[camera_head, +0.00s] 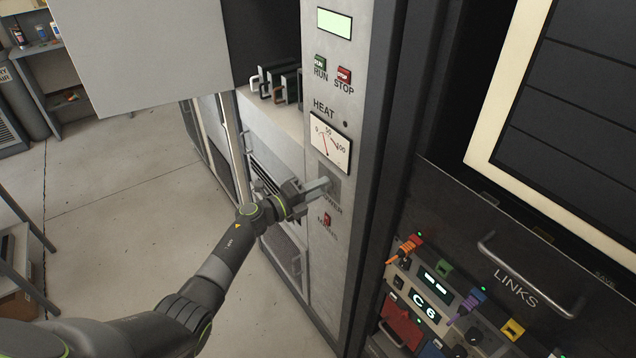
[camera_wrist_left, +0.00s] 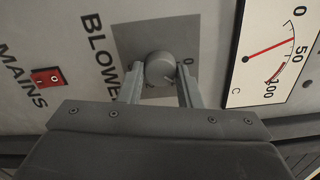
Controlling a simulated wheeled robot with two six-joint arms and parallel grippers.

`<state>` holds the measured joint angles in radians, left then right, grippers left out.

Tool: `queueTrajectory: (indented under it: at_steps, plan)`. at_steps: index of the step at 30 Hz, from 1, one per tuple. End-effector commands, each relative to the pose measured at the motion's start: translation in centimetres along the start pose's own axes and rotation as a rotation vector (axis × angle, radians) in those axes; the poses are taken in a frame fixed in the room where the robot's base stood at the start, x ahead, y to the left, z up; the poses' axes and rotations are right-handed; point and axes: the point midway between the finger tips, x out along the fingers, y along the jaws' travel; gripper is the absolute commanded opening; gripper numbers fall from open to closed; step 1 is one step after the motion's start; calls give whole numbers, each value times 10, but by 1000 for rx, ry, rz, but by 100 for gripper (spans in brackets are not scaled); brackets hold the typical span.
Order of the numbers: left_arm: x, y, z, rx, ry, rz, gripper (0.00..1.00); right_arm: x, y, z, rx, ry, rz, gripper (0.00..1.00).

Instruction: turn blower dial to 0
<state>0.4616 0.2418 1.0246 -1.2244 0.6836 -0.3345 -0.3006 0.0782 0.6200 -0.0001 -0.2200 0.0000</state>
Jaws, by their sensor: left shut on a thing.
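The blower dial (camera_wrist_left: 160,68) is a round grey knob on a darker grey square plate in the left wrist view, beside the word BLOWER. A 0 mark shows on the plate to its right; other marks are partly hidden by my gripper. My left gripper (camera_wrist_left: 160,84) is shut on the dial, with one finger on each side of it. In the head view my left gripper (camera_head: 318,189) reaches the cabinet panel below the heat gauge and hides the dial. The pointer setting of the dial cannot be made out. My right gripper is not in view.
The heat gauge (camera_head: 330,144) is close above the dial, and the red mains switch (camera_head: 327,219) is below it. Green RUN and red STOP buttons (camera_head: 344,75) are higher up. A rack with a LINKS handle (camera_head: 530,275) stands at the right. Open floor (camera_head: 120,200) lies at the left.

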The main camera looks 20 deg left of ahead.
Motion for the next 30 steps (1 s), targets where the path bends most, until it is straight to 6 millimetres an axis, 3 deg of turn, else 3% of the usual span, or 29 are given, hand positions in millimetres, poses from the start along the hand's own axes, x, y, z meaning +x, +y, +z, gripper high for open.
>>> queueTrajectory:
  at_steps: [18, 30]
  plan:
    - [0, -2, 1, -544, -1, 3, 9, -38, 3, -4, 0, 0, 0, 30]
    - [0, -1, 1, -718, -2, 2, 9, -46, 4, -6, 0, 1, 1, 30]
